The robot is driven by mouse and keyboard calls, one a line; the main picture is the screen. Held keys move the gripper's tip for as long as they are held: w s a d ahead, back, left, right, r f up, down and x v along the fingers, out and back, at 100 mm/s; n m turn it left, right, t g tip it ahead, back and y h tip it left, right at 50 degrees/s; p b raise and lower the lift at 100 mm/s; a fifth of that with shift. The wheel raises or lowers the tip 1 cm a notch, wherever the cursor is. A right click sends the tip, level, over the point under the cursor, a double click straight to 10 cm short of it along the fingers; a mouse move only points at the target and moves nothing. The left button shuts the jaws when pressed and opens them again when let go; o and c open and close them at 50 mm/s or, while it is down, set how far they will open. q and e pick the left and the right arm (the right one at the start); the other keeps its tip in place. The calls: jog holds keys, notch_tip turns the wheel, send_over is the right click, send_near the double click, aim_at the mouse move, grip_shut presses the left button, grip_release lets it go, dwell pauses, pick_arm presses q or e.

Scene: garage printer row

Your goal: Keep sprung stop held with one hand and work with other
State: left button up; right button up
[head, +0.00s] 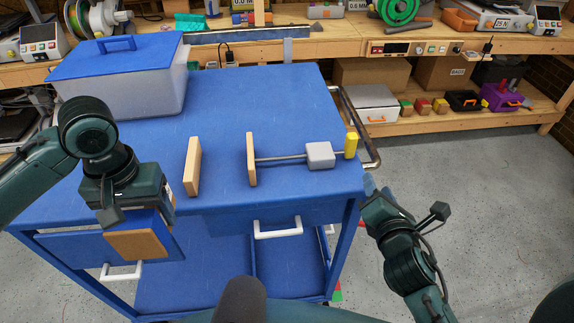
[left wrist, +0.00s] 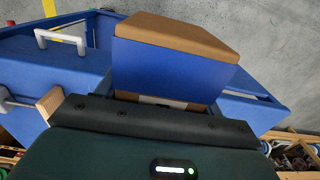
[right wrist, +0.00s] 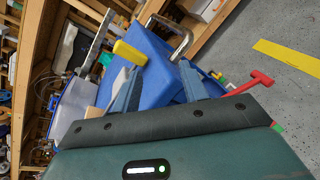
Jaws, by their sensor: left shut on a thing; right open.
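A blue block with a brown face (head: 138,243) sits at the cart's front left corner; it fills the middle of the left wrist view (left wrist: 175,65). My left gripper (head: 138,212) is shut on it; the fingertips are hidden. On the blue cart top (head: 225,110), a thin rod (head: 280,158) runs from a wooden upright (head: 251,160) through a grey block (head: 320,155) to a yellow knob (head: 351,145). A second wooden upright (head: 193,168) stands left of it. My right gripper (head: 378,190) is open and empty beyond the cart's right edge, apart from the knob (right wrist: 130,52).
A lidded bin (head: 125,85) stands at the cart's back left. Drawers with white handles (head: 278,231) are on the cart front, and a metal rail (head: 365,135) is on its right. A wooden workbench (head: 440,50) runs behind. The floor on the right is clear.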

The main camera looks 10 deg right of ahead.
aim_at(349, 135)
jog(key=w+a+r+n+t, duration=0.1)
jog(key=n, duration=0.2)
jog(key=w+r+n+y, duration=0.1)
jog(key=n, duration=0.2)
jog(key=w+a+n+t+y, duration=0.1)
jog(key=n, duration=0.2)
jog(key=shift+a+r+t, duration=0.3)
jog(key=shift+r, duration=0.1)
jog(key=w+b, duration=0.1)
jog(key=w, duration=1)
jog(key=shift+w, duration=0.3)
grip_shut()
